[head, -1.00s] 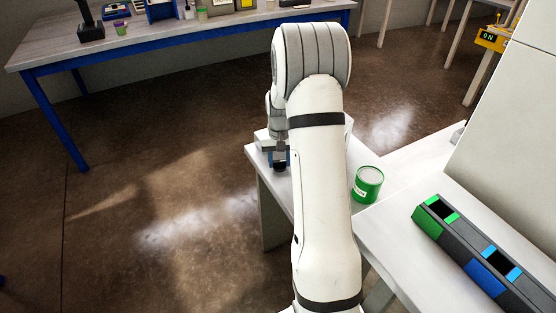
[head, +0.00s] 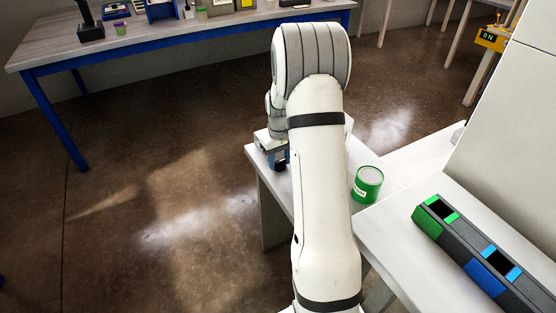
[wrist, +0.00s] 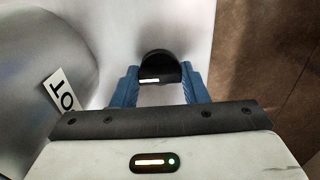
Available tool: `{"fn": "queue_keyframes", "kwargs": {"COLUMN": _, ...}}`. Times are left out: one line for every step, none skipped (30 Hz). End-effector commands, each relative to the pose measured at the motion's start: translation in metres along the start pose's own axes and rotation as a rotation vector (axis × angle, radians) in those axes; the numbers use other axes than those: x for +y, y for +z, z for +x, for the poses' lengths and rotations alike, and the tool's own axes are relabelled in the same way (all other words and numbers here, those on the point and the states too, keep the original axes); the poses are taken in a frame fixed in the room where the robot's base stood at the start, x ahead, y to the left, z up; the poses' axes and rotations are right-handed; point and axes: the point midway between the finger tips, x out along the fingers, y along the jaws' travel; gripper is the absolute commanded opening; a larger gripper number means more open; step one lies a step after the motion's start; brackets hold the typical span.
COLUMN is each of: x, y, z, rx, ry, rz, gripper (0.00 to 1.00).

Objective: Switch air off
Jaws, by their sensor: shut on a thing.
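A black round knob (wrist: 158,64) with a white mark on it shows in the wrist view. My gripper (wrist: 160,88) has its blue fingers on both sides of the knob and is shut on it. In the head view my gripper (head: 279,160) is low at the left edge of the white table, partly behind my arm; the knob is hard to make out there. A yellow box (head: 490,39) with a display reading ON stands at the top right of the head view. Whether it belongs to the air cannot be told.
A green can (head: 367,185) stands right of my arm. A dark rack with green and blue parts (head: 470,255) lies at the lower right. A blue-framed bench (head: 180,22) stands behind.

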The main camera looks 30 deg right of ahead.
Motion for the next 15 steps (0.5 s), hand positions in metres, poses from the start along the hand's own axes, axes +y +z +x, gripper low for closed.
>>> {"fn": "queue_keyframes", "kwargs": {"x": 0.0003, "y": -0.0021, "z": -0.0017, "rx": 0.007, "ry": 0.002, "rz": -0.002, "gripper": 0.17}}
{"fn": "queue_keyframes", "kwargs": {"x": 0.0003, "y": -0.0021, "z": -0.0018, "rx": 0.007, "ry": 0.003, "rz": -0.002, "gripper": 0.17}}
{"fn": "queue_keyframes", "kwargs": {"x": 0.0003, "y": -0.0022, "z": -0.0018, "rx": 0.007, "ry": 0.003, "rz": -0.002, "gripper": 0.17}}
{"fn": "queue_keyframes", "kwargs": {"x": 0.0003, "y": -0.0022, "z": -0.0018, "rx": 0.007, "ry": 0.003, "rz": -0.002, "gripper": 0.17}}
{"fn": "queue_keyframes", "kwargs": {"x": 0.0003, "y": -0.0022, "z": -0.0018, "rx": 0.007, "ry": 0.003, "rz": -0.002, "gripper": 0.17}}
{"fn": "queue_keyframes", "kwargs": {"x": 0.0003, "y": -0.0022, "z": -0.0018, "rx": 0.007, "ry": 0.003, "rz": -0.002, "gripper": 0.42}}
{"fn": "queue_keyframes", "kwargs": {"x": 0.0003, "y": -0.0021, "z": -0.0018, "rx": 0.007, "ry": 0.003, "rz": -0.002, "gripper": 0.44}}
{"fn": "queue_keyframes", "kwargs": {"x": 0.0003, "y": -0.002, "z": -0.0017, "rx": 0.006, "ry": 0.002, "rz": -0.002, "gripper": 0.46}}
{"fn": "queue_keyframes", "kwargs": {"x": 0.0002, "y": -0.0018, "z": -0.0015, "rx": 0.005, "ry": 0.002, "rz": -0.001, "gripper": 0.5}}
{"fn": "queue_keyframes", "kwargs": {"x": 0.0002, "y": -0.0016, "z": -0.0014, "rx": 0.005, "ry": 0.002, "rz": -0.001, "gripper": 0.52}}
{"fn": "queue_keyframes", "kwargs": {"x": 0.0002, "y": -0.0015, "z": -0.0013, "rx": 0.005, "ry": 0.002, "rz": -0.001, "gripper": 0.55}}
{"fn": "queue_keyframes", "kwargs": {"x": 0.0001, "y": -0.0013, "z": -0.0011, "rx": 0.004, "ry": 0.002, "rz": -0.001, "gripper": 0.58}}
{"fn": "queue_keyframes", "kwargs": {"x": 0.0001, "y": -0.0012, "z": -0.001, "rx": 0.004, "ry": 0.002, "rz": -0.001, "gripper": 0.6}}
{"fn": "queue_keyframes", "kwargs": {"x": 0.0001, "y": -0.0011, "z": -0.001, "rx": 0.003, "ry": 0.001, "rz": -0.001, "gripper": 0.62}}
{"fn": "queue_keyframes", "kwargs": {"x": 0.0001, "y": -0.001, "z": -0.0008, "rx": 0.003, "ry": 0.001, "rz": -0.001, "gripper": 0.62}}
